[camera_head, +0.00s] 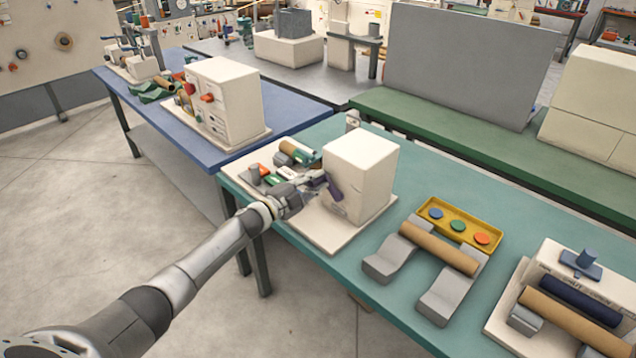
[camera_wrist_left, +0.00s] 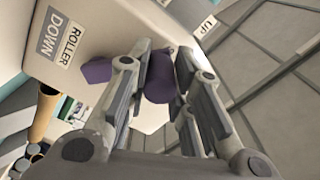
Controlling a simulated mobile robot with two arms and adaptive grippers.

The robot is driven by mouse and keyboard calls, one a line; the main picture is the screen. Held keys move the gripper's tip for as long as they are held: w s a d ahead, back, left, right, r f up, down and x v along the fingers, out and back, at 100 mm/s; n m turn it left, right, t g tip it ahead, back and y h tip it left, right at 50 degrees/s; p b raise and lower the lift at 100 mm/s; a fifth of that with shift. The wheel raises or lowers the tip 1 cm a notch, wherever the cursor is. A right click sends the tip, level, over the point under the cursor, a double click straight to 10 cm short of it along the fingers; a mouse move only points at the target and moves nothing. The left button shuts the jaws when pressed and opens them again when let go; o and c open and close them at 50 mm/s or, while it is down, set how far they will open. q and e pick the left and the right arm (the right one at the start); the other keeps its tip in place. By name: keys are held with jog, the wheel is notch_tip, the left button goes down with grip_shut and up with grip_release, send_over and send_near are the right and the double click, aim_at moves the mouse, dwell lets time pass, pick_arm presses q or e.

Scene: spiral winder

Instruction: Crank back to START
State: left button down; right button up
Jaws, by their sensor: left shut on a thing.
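A white box-shaped winder (camera_head: 365,165) stands on a pale base plate on the teal table. A purple handle (camera_head: 333,187) sticks out from its near left side. My left gripper (camera_head: 314,186) reaches it from the left and is shut on it. In the left wrist view the purple handle (camera_wrist_left: 160,82) lies between the two grey fingers (camera_wrist_left: 161,68), with a second purple part (camera_wrist_left: 97,70) beside it. The winder's face carries a ROLLER DOWN label (camera_wrist_left: 55,42) and an UP label (camera_wrist_left: 206,26). No START mark is readable. My right gripper is not in view.
Small parts and rolls (camera_head: 290,152) lie left of the winder. To its right are a brown tube (camera_head: 438,247) on grey cradles, a yellow tray (camera_head: 437,209) with coloured discs, and another roller device (camera_head: 570,300). A blue table (camera_head: 315,108) stands behind on the left.

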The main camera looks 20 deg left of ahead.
pick_arm(q)
jog(key=shift+w+a+f+n+b, duration=0.1)
jog(key=shift+a+f+n+b, duration=0.25)
jog(key=shift+n, duration=0.35)
jog(key=shift+w+a+f+n+b, duration=0.1)
jog(key=shift+f+n, duration=0.3)
jog(key=shift+n, duration=0.3)
jog(key=shift+w+a+f+n+b, duration=0.15)
jog(key=shift+a+f+n, duration=0.2)
jog(key=shift+n, duration=0.35)
jog(key=shift+s+d+f, duration=0.1)
jog(key=shift+f, duration=0.05)
jog(key=c, duration=1.3)
grip_release()
jog(key=v, duration=1.2)
